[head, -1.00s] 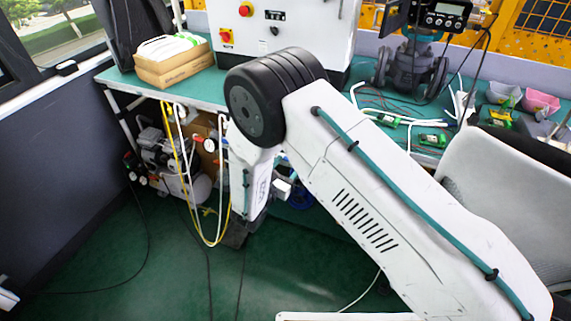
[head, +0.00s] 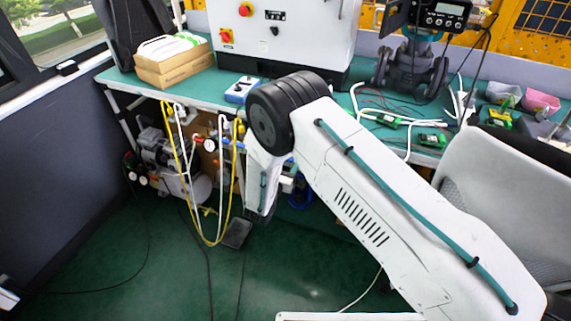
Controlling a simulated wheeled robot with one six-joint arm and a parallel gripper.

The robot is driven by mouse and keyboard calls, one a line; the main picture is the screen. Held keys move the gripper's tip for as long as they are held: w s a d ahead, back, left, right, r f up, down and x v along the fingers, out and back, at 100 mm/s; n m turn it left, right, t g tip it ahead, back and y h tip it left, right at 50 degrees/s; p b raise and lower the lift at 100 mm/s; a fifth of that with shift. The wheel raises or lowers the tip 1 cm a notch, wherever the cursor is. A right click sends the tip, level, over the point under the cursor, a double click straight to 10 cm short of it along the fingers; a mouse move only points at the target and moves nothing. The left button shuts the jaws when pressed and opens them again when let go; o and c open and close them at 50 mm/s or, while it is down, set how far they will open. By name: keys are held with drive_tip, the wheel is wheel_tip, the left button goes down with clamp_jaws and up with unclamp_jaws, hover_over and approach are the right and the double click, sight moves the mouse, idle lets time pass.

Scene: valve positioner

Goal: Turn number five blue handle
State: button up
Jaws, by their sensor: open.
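No number labels are readable in the head view, so I cannot tell which part is the number five blue handle. Small fittings, white tubes and a gauge (head: 209,145) sit under the front edge of the bench. A blue part (head: 300,198) shows low beneath the bench, partly behind my arm; I cannot tell whether it is a handle. My forearm hangs down in front of the bench and covers part of the equipment there. My gripper is not visible.
The teal bench (head: 205,88) carries cardboard boxes (head: 173,62), a white control cabinet (head: 285,40) and a blue-and-white device (head: 241,90). An air compressor (head: 160,150) and yellow hose (head: 228,205) are below. A chair (head: 500,190) stands at right. Green floor lies open in front.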

drive_tip(key=c, duration=1)
drive_tip(key=shift+m, duration=0.3)
drive_tip(key=m, duration=0.8)
drive_tip(key=shift+m, duration=0.4)
drive_tip(key=m, duration=0.4)
drive_tip(key=shift+s+d+m, duration=0.1)
drive_tip(key=shift+m, duration=0.2)
drive_tip(key=shift+f+m, duration=0.1)
drive_tip(key=shift+m, duration=1.8)
